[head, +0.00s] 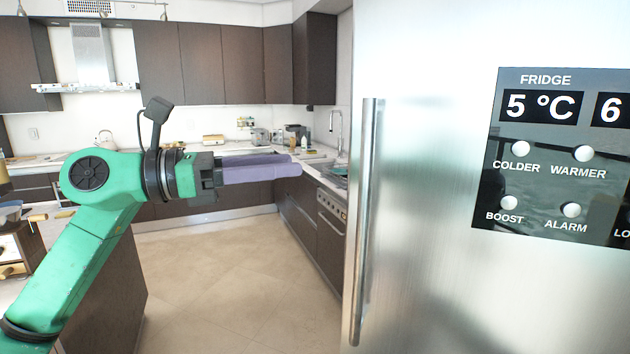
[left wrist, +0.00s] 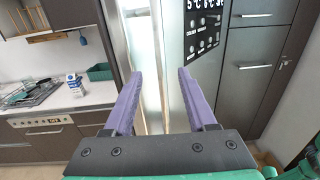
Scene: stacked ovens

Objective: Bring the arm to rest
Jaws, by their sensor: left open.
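My left arm is green and comes in from the left in the head view. My left gripper (head: 298,165) has purple fingers and points right, towards the fridge handle (head: 364,220), with a gap in the picture between them. In the left wrist view the two fingers of the left gripper (left wrist: 160,75) stand apart with nothing between them. The steel fridge (head: 430,280) with its control panel (head: 560,150) fills the right of the head view. The panel also shows in the left wrist view (left wrist: 205,30). My right gripper is not in view.
A counter (head: 325,178) with a sink and small items runs along the back. A dark island (head: 110,290) stands at the lower left. The tiled floor (head: 235,270) between island and fridge is clear. A carton (left wrist: 74,84) stands on the counter in the left wrist view.

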